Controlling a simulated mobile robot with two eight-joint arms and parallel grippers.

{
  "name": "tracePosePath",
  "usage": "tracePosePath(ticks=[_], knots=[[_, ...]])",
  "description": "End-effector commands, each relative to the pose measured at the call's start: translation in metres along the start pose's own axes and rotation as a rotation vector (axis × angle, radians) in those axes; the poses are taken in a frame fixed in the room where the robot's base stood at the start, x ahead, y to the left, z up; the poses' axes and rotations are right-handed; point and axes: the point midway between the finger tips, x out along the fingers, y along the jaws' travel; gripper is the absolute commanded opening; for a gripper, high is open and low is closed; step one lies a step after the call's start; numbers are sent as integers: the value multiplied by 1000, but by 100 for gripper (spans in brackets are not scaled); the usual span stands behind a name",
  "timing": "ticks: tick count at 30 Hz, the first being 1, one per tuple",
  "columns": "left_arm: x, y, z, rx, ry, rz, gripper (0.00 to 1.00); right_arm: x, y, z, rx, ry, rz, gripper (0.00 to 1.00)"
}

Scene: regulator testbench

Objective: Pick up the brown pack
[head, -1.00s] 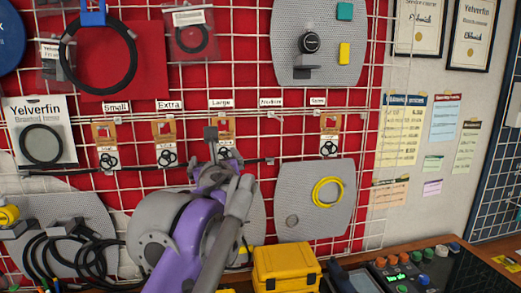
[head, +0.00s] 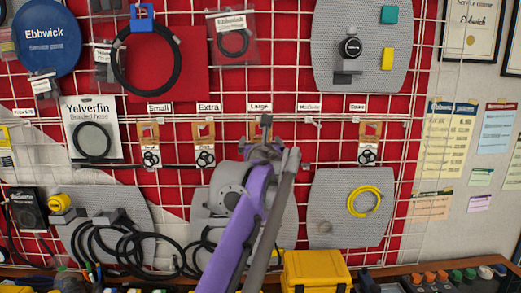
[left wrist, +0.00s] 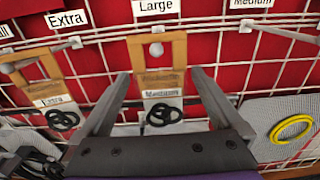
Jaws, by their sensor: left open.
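Several brown packs with black rings hang on the white wire grid. One hangs under the "Large" label (head: 260,107); in the left wrist view this brown pack (left wrist: 161,80) is upright, with a pale tag that seems to read "Medium". My left gripper (left wrist: 160,73) is open, with one finger on each side of that pack and nothing clamped. In the head view the left gripper (head: 264,138) covers most of this pack. Other brown packs hang under "Small" (head: 150,145), under "Extra" (head: 204,145) and farther right (head: 369,143). My right gripper is not in view.
A neighbouring brown pack (left wrist: 45,85) hangs close to the left finger. A yellow ring (head: 364,201) is on a grey panel at the right. A yellow case (head: 315,270) stands on the bench below. The hook under "Medium" is bare.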

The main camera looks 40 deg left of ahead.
Motion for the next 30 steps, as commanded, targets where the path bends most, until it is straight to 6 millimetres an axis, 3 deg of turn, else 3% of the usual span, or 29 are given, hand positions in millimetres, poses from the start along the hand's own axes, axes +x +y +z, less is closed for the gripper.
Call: tracePosePath(ticks=[3, 10, 23, 30], knots=[[9, 0, 1, -1, -1, -1, 100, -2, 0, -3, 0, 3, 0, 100], [10, 0, 0, 0, 0, -1, 98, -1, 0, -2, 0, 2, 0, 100], [9, 0, 0, 0, 0, -1, 22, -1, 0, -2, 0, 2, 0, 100], [9, 0, 0, 0, 0, -1, 21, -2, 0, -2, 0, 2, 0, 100]])
